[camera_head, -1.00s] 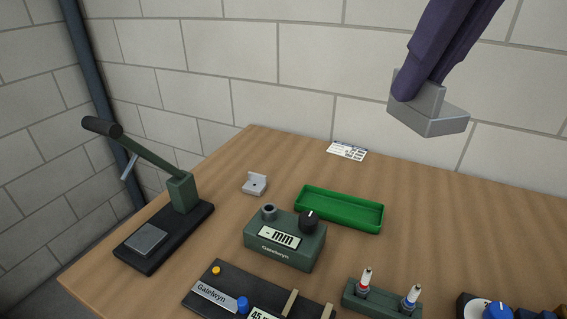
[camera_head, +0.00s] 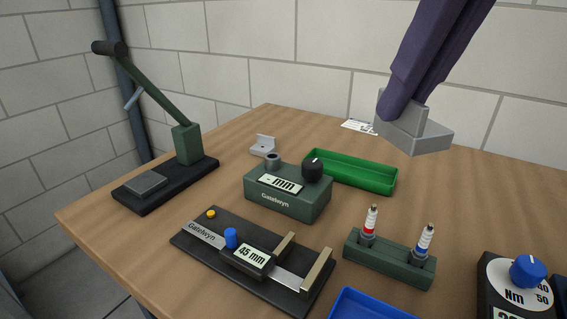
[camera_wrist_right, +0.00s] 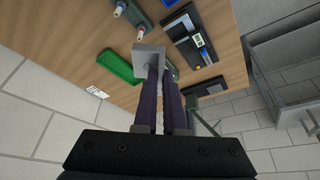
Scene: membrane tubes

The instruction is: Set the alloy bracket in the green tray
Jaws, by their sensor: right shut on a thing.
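My right gripper (camera_head: 405,105) is shut on a grey L-shaped piece, which I take for the alloy bracket (camera_head: 425,138). It holds the bracket in the air, above and right of the green tray (camera_head: 350,172) in the head view. In the right wrist view the bracket (camera_wrist_right: 148,53) sits at the tips of the dark purple fingers, with the green tray (camera_wrist_right: 118,67) to its left. The tray's visible inside looks empty. A second, lighter small bracket (camera_head: 262,146) stands on the table left of the tray. My left gripper is not in view.
A green gauge box (camera_head: 288,193) stands close in front of the tray. A lever press (camera_head: 165,170) is at the left. A measuring slide (camera_head: 250,258), a rack with two probes (camera_head: 390,258), a blue tray (camera_head: 365,305) and a torque tester (camera_head: 515,290) are nearer. A card (camera_head: 358,126) lies behind.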

